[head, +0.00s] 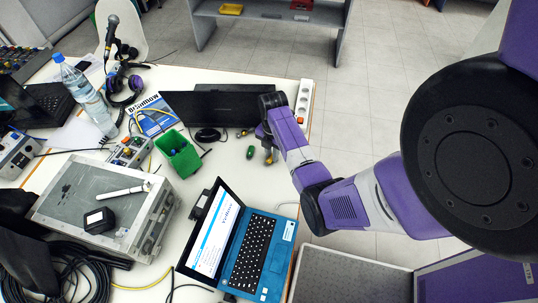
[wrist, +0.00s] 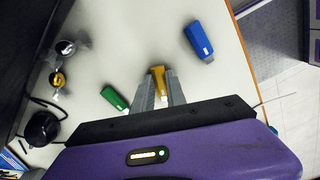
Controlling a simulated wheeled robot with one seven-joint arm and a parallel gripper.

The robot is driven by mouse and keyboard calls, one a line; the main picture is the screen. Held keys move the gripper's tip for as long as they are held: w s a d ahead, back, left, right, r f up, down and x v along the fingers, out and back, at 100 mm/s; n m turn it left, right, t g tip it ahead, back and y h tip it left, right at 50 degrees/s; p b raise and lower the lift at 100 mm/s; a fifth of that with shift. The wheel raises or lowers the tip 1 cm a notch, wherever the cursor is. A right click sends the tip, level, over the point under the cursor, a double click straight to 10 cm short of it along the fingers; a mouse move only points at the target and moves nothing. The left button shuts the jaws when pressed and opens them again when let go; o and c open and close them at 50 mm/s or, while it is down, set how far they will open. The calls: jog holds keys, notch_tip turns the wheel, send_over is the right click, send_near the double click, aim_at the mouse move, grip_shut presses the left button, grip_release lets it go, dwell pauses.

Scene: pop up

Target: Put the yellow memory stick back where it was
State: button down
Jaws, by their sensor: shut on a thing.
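The yellow memory stick (wrist: 158,77) is between the two fingertips of my gripper (wrist: 160,88), which is shut on it, in the wrist view. Its far end sticks out beyond the fingers, above the white table; I cannot tell whether it touches the surface. A green memory stick (wrist: 114,97) lies left of the fingers, and a blue memory stick (wrist: 198,40) lies farther off to the right. In the head view my gripper (head: 269,154) points down at the table near its right edge, with the green stick (head: 250,153) just left of it. The yellow stick is hardly visible there.
A dark monitor (head: 215,107) stands behind the gripper. A white power strip (head: 303,103) lies along the table's right edge. A green bin (head: 178,153) and an open blue laptop (head: 250,250) stand left and in front. Bare table (head: 225,165) lies between them.

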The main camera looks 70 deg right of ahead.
jog(key=shift+f, duration=0.15)
jog(key=c, duration=1.4)
grip_release()
jog(key=shift+o, duration=0.2)
